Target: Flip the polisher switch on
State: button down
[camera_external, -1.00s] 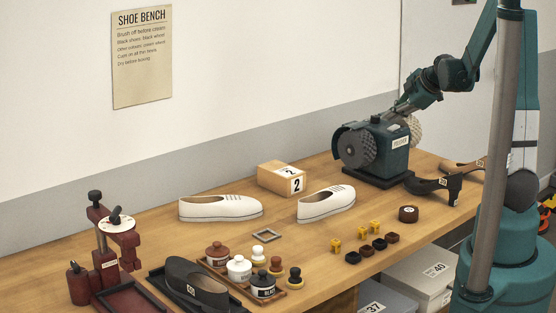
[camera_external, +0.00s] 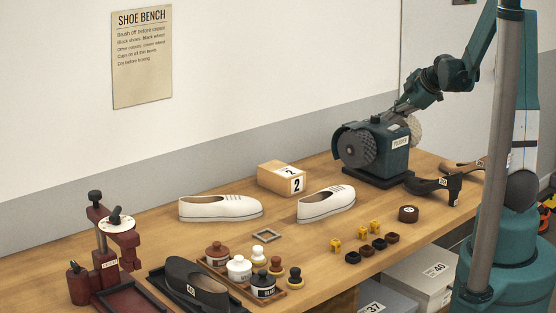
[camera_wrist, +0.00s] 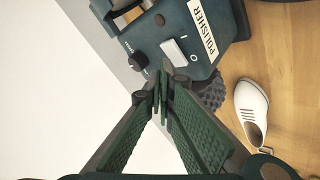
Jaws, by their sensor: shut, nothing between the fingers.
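The teal polisher (camera_external: 385,150) stands at the far right of the bench with a wheel at each side. Its white rocker switch (camera_wrist: 174,52) shows in the wrist view, with I and O marks beside it. I cannot tell which side of the rocker is pressed. My gripper (camera_wrist: 160,82) is shut and empty, its tips just short of the switch in the wrist picture. I cannot tell whether they touch the housing. In the external view my gripper (camera_external: 399,110) is at the polisher's top rear, its tips hidden.
A black knob (camera_wrist: 138,60) sits beside the switch. A textured wheel (camera_wrist: 210,95) is close to the fingers' right. The wall (camera_external: 300,70) is behind.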

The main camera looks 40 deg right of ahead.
jog(key=shift+f, duration=0.15)
jog(key=shift+f+b, duration=0.3)
jog(key=shift+b, duration=0.15)
